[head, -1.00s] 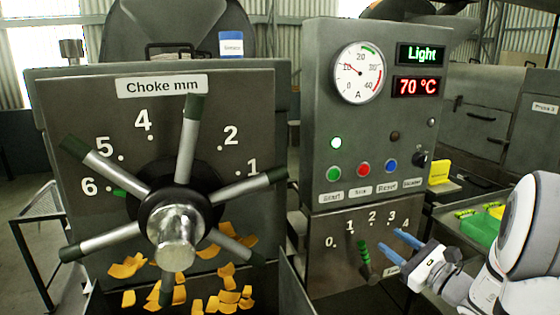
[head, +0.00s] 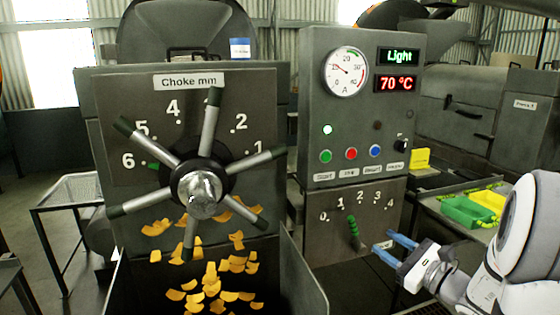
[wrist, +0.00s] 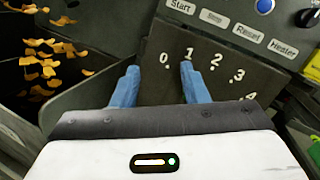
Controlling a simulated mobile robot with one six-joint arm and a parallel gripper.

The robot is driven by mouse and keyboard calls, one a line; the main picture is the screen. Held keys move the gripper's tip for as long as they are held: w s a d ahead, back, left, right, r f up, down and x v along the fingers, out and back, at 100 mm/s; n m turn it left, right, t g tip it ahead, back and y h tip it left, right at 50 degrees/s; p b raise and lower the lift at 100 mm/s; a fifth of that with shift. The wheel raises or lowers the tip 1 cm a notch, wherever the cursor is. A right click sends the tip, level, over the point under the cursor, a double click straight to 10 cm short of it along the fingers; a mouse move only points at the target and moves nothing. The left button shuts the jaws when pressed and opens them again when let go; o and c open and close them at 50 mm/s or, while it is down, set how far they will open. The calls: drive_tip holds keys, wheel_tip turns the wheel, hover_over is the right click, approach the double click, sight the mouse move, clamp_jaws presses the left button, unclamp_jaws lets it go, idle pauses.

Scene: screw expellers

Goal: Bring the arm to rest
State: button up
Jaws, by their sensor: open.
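My gripper (head: 391,246) has blue fingers and is open and empty. In the head view it is at the lower right, just right of the green-handled feed lever (head: 353,232) on the panel marked 0 to 4. The lever points up, between marks 1 and 2. In the wrist view the two fingers (wrist: 158,85) are apart before the numbered panel (wrist: 225,70). The lever does not show clearly in the wrist view.
The choke handwheel (head: 203,190) stands at left, with yellow flakes (head: 215,283) below it. The control panel (head: 347,125) reads Light and 70 °C. A bench at right bears green (head: 465,211) and yellow trays. A wire table (head: 75,190) stands far left.

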drive_tip(key=s+a+f+n+g+h+b, duration=0.1)
drive_tip(key=s+a+f+n+g, duration=0.2)
drive_tip(key=s+a+n+g, duration=0.45)
drive_tip(key=s+a+f+n+g+h, duration=0.1)
drive_tip(key=s+a+f+n+g, duration=0.2)
drive_tip(key=s+a+n+g, duration=0.45)
drive_tip(key=s+d+f+n+t+h, duration=0.1)
drive_tip(key=s+d+n+t+h, duration=0.1)
drive_tip(key=s+d+n+h, duration=0.2)
drive_tip(key=s+n+h, duration=0.3)
drive_tip(key=n+h, duration=0.1)
drive_tip(key=n, duration=0.1)
drive_tip(key=shift+h+b, duration=0.35)
drive_tip(key=shift+h, duration=0.05)
drive_tip(key=shift+s+d+f, duration=0.1)
drive_tip(key=shift+s+d, duration=0.05)
drive_tip(key=shift+c, duration=0.5)
